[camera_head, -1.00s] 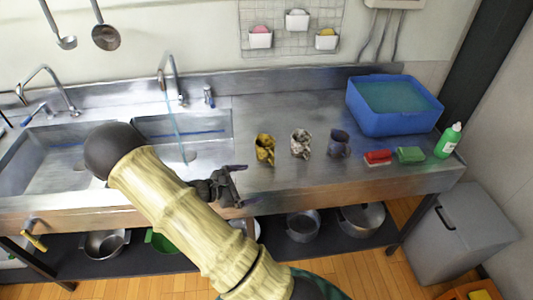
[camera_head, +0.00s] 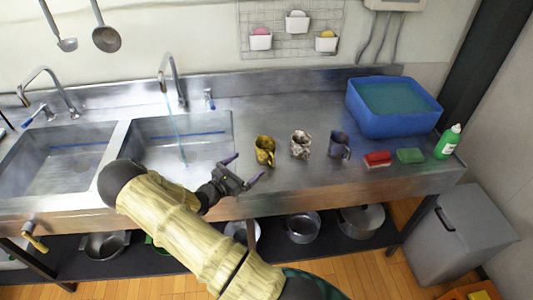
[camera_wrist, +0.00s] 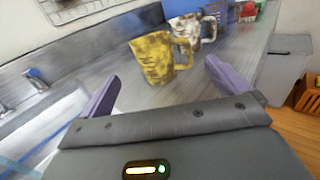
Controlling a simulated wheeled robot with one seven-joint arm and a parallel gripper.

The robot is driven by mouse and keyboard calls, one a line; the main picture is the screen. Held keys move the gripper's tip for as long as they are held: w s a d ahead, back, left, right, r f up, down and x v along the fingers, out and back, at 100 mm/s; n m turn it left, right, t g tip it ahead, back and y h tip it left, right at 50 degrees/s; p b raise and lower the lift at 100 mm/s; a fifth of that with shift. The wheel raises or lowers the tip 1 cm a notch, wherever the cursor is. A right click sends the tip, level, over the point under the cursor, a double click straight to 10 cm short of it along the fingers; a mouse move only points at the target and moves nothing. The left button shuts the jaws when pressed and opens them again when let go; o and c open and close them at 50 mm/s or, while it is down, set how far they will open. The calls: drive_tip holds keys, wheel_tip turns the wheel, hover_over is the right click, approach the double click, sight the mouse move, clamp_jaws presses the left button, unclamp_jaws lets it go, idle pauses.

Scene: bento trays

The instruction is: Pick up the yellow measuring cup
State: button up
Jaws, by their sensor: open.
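The yellow measuring cup (camera_head: 265,150) stands upright on the steel counter, the leftmost of three cups in a row. It has brownish patches. In the wrist view the yellow cup (camera_wrist: 158,58) is ahead of my gripper, between the lines of the two fingers, with its handle to the right. My gripper (camera_head: 246,167) is open and empty at the counter's front, just left of and in front of the yellow cup. Its purple fingers also show in the wrist view (camera_wrist: 160,90), apart from the cup.
A white-brown patterned cup (camera_head: 300,144) and a dark bluish cup (camera_head: 339,146) stand to the right. Beyond are a red sponge (camera_head: 377,159), a green sponge (camera_head: 410,156), a green bottle (camera_head: 448,142) and a blue tub (camera_head: 400,122). A sink with running water (camera_head: 205,130) lies left.

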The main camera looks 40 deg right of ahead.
sight(262, 153)
drive_tip(key=d, duration=0.2)
drive_tip(key=w+d+p, duration=0.1)
drive_tip(key=d, duration=0.4)
drive_tip(key=shift+w+d, duration=0.2)
drive_tip(key=shift+d, duration=0.2)
drive_tip(key=d, duration=0.2)
drive_tip(key=d+p, duration=0.1)
drive_tip(key=w+d, duration=0.1)
drive_tip(key=d, duration=0.1)
drive_tip(key=shift+d+p, duration=0.3)
drive_tip(key=shift+d, duration=0.05)
drive_tip(key=c, duration=0.7)
